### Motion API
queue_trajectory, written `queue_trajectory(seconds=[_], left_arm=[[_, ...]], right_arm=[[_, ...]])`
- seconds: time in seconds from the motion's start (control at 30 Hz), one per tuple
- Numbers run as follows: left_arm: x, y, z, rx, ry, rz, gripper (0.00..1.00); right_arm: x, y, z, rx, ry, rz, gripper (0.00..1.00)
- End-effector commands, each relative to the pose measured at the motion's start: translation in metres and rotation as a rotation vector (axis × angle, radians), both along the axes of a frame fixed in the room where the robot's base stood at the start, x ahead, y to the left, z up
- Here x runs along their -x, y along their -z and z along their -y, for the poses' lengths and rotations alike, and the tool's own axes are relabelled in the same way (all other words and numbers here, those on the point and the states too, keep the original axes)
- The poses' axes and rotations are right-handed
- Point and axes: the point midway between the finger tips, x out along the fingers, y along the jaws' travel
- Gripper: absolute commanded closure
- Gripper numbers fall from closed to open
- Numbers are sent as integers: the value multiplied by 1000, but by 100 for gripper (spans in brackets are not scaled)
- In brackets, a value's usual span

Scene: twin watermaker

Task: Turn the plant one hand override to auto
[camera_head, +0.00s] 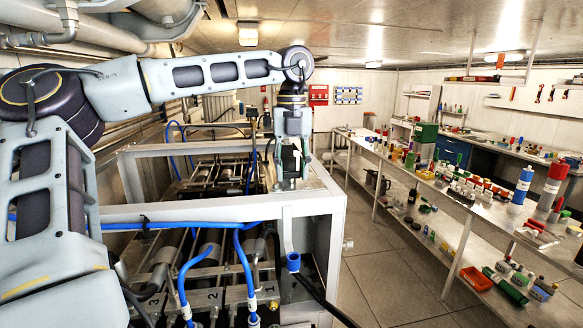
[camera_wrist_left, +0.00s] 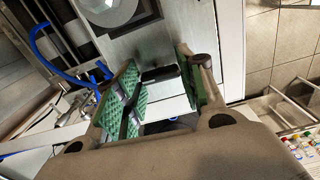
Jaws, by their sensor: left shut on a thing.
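My left gripper (camera_head: 291,176) points down over the near right part of the plant's grey frame (camera_head: 215,211). In the left wrist view its two green-padded fingers (camera_wrist_left: 157,84) stand on either side of a small black handle (camera_wrist_left: 160,74), which I take to be the hand override. The handle lies crosswise between the pads on a grey metal panel (camera_wrist_left: 148,45), and the gripper is shut on it. I cannot read any position marks beside the handle. In the head view the fingers and the arm hide the handle. My right gripper is in neither view.
Blue hoses (camera_head: 186,268) and pipes run through the plant frame. A round fitting (camera_wrist_left: 108,8) sits on the panel near the handle. To the right, across open floor (camera_head: 378,262), a long bench (camera_head: 445,205) carries many bottles and tools.

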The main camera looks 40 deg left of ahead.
Motion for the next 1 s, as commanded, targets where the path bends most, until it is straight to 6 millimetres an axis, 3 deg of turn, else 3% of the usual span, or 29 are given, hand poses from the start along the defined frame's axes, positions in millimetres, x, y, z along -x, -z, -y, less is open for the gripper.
queue_trajectory(seconds=[0.37,1.0], left_arm=[[0,-1,0,0,131,0,85],[0,0,0,-1,597,-1,85]], right_arm=[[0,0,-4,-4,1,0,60],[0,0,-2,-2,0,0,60]])
